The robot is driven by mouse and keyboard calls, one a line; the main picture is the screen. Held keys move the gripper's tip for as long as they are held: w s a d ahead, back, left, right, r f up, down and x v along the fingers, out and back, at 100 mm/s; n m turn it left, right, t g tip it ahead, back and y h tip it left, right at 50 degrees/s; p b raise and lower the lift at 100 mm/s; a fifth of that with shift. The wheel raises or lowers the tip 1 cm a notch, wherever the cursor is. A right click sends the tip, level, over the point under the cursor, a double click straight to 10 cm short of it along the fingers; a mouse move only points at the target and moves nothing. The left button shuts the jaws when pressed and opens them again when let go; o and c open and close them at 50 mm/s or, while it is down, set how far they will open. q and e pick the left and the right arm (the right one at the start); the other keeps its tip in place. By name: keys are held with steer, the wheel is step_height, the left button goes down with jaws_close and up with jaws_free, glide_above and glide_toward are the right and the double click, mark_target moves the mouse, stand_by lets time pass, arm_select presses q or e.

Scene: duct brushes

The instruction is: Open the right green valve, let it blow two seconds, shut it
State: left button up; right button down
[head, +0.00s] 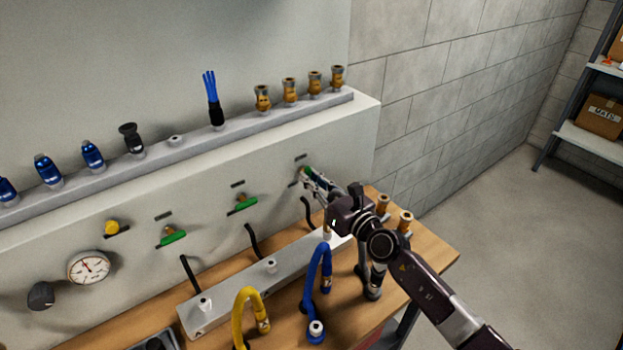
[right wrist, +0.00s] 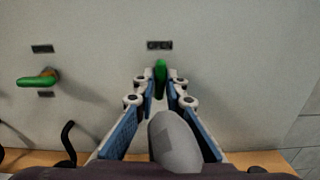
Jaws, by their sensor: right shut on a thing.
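The right green valve (head: 308,171) is on the pale panel, at the right end of the row of valves. In the right wrist view its handle (right wrist: 160,70) shows as a narrow, upright green piece just below a small dark label plate (right wrist: 159,45). The rest of the handle is hidden between the fingers. My right gripper (head: 311,179) reaches the panel from the lower right and is shut on this handle; its fingertips (right wrist: 161,86) lie either side of the green. My left gripper is not in view.
Two other green valves (head: 173,237) (head: 242,204) have handles lying roughly level. A yellow knob (head: 112,228) and a gauge (head: 89,268) are further left. Blue (head: 318,272) and yellow (head: 245,310) hoses stand on the bench below. Brass fittings (head: 289,91) line the ledge above.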

steer(key=shift+f, duration=0.15)
stand_by(0.3)
steer(key=c, duration=2)
jaws_free()
steer(key=shift+s, duration=0.1)
steer(key=v, duration=1.2)
